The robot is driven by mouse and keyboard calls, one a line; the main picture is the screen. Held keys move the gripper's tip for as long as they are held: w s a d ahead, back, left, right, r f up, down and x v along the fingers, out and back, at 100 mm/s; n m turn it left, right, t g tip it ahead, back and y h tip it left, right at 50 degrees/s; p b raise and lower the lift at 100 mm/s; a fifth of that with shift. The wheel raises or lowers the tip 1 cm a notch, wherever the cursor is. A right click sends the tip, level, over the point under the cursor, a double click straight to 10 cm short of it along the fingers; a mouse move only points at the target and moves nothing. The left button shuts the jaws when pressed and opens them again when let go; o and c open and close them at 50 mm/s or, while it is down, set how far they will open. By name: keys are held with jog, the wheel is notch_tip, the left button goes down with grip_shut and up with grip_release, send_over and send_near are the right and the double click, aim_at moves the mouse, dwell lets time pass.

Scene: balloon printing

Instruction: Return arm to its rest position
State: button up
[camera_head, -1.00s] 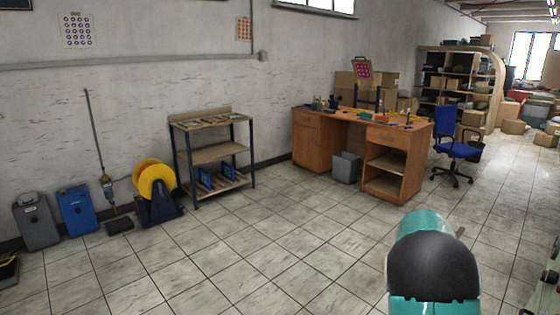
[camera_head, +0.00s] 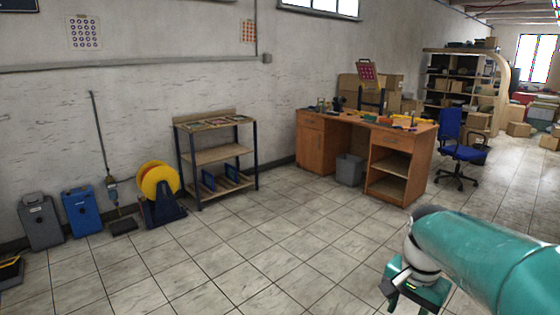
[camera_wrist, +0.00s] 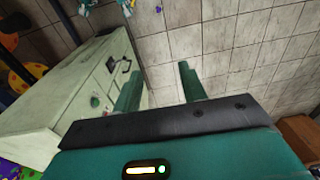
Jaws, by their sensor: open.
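My arm comes in from the lower right of the head view as a teal link with a white and black wrist joint. My gripper (camera_head: 408,292) hangs below that joint, low in the picture and above the tiled floor. In the wrist view my gripper (camera_wrist: 160,88) shows two green fingers set wide apart, with nothing between them. Bare floor tiles show past the fingertips.
A pale green cabinet (camera_wrist: 75,100) stands close to the left finger in the wrist view. In the head view a wooden desk (camera_head: 318,145), a blue chair (camera_head: 460,152), a shelf rack (camera_head: 215,156) and a yellow reel (camera_head: 160,182) stand farther off. The middle floor is clear.

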jog(key=s+a+r+n+t, duration=0.2)
jog(key=s+a+n+t, duration=0.2)
jog(key=s+a+n, duration=0.5)
jog(key=shift+s+a+r+t, duration=0.25)
jog(key=shift+s+r+t, duration=0.15)
jog(key=shift+s, duration=1.4)
